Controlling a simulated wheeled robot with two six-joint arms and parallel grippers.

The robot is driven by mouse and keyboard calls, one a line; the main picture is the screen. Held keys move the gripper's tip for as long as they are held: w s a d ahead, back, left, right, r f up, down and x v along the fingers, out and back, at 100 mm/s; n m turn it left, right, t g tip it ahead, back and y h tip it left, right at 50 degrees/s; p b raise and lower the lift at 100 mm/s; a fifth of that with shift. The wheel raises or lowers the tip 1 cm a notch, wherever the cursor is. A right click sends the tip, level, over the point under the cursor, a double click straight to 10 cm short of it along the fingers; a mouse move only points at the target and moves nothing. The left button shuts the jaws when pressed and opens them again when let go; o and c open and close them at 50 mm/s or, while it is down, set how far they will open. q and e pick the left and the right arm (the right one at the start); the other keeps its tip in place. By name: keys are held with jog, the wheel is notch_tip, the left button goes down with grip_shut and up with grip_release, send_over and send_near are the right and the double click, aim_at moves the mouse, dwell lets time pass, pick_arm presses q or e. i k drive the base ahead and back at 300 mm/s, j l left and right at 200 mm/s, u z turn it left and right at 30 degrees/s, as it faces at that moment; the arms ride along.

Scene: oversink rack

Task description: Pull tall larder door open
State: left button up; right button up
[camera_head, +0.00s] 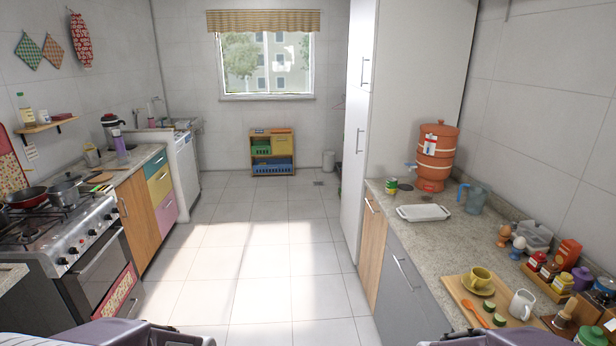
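The tall white larder (414,80) stands at the right of the aisle, past the end of the right counter. Its narrow front faces left toward the aisle and looks closed. An upper bar handle (365,72) and a lower bar handle (359,140) show on its front. Parts of my own arms show at the bottom left and bottom right edges. Neither of my grippers is in view.
The tiled floor (255,265) is clear down the middle. A stove (75,255) lines the left. The right counter (425,240) holds a clay water filter (437,160), a white tray (423,212) and a wooden board (465,290). A small shelf (272,160) stands under the window.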

aim_at(359, 103)
jog(key=i+u, duration=0.2)
jog(key=i, duration=2.55)
jog(key=i+j+z, duration=0.1)
jog(key=i+z, duration=0.15)
jog(key=i, duration=0.3)
jog(key=i+j+z, duration=0.25)
jog(key=i, duration=0.25)
jog(key=i+j+z, duration=0.25)
jog(key=i, duration=0.3)
